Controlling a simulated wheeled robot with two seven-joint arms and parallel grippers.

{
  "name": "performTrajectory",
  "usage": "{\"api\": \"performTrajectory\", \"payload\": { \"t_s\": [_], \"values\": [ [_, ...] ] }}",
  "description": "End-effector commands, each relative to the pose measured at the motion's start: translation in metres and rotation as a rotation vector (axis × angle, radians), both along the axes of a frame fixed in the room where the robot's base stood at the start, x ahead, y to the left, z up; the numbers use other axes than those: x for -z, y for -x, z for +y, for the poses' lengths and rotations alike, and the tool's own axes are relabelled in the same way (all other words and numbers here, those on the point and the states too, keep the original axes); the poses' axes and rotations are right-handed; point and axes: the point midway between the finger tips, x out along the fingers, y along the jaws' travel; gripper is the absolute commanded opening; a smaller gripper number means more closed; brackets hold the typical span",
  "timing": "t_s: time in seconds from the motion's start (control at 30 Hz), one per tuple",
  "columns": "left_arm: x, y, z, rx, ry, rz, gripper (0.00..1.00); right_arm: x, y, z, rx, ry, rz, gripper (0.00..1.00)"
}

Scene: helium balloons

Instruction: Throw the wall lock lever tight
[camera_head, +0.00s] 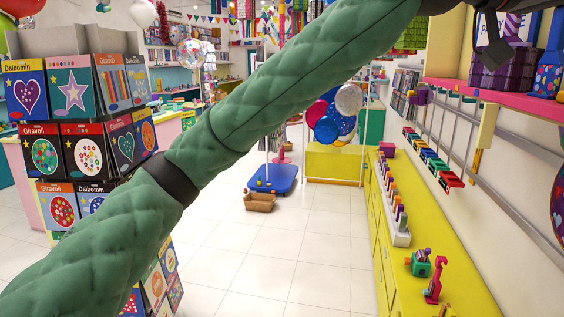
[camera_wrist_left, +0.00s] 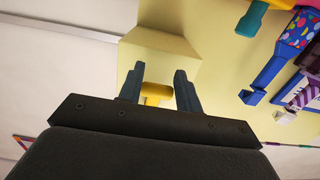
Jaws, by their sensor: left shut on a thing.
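My left arm crosses the head view from lower left to upper right, and its dark wrist end runs to the top edge. In the left wrist view my left gripper (camera_wrist_left: 159,82) has its two blue-grey fingers on either side of a small yellow handle (camera_wrist_left: 156,91) and is shut on it. The handle sits below a pale yellow block (camera_wrist_left: 163,50) in that view. The fingers and dark palm hide part of the handle, and I cannot tell the lever's angle. My right gripper is in neither view.
A pink shelf (camera_head: 510,97) with party goods is at upper right. A wall rail holds a pale yellow holder (camera_head: 487,128). The yellow counter (camera_head: 450,262) runs below. A card rack (camera_head: 75,140) stands left; a cardboard box (camera_head: 260,202) and blue trolley (camera_head: 275,180) stand beyond clear floor.

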Motion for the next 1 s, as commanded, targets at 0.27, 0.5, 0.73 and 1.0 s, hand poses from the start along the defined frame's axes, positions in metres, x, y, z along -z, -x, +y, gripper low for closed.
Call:
{"api": "performTrajectory", "payload": {
  "t_s": [0.27, 0.5, 0.73, 1.0],
  "values": [
    [0.003, 0.003, -0.011, 0.001, 0.0, 0.0, 0.16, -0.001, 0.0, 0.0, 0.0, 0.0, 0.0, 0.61],
    [0.004, 0.003, -0.014, 0.0, 0.001, 0.0, 0.16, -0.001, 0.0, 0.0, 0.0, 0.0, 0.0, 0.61],
    [0.004, 0.003, -0.015, 0.0, 0.001, 0.0, 0.16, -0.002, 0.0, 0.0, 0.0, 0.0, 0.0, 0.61],
    [0.005, 0.004, -0.02, -0.001, 0.002, 0.0, 0.48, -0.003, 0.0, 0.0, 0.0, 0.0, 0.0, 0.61]
  ]
}}
